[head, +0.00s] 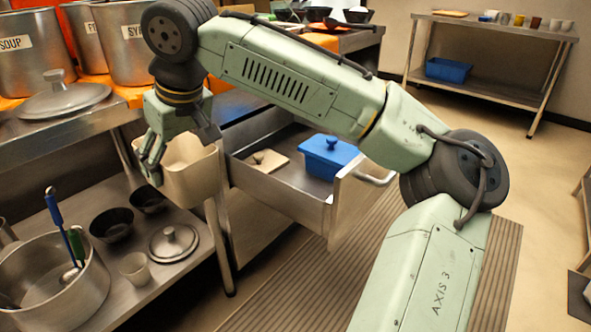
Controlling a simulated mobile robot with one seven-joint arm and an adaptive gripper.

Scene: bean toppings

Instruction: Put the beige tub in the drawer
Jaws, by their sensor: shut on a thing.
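The beige tub (192,176) is a tall open container. My gripper (165,165) is shut on its upper left wall, and the tub hangs upright in front of the lower shelf's edge. The drawer (290,200) is pulled open just to the right of the tub, apart from it. Inside the drawer are a blue lidded tub (329,160) toward the right and a flat beige lid with a knob (262,162) at the left. My arm passes over the back of the drawer and hides part of the cabinet behind it.
A metal shelf at left carries a large pot (45,285) with ladles, black bowls (112,224), a metal lid (173,243) and a small cup (136,268). Labelled pots (30,52) stand above. The drawer's left front area is bare.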

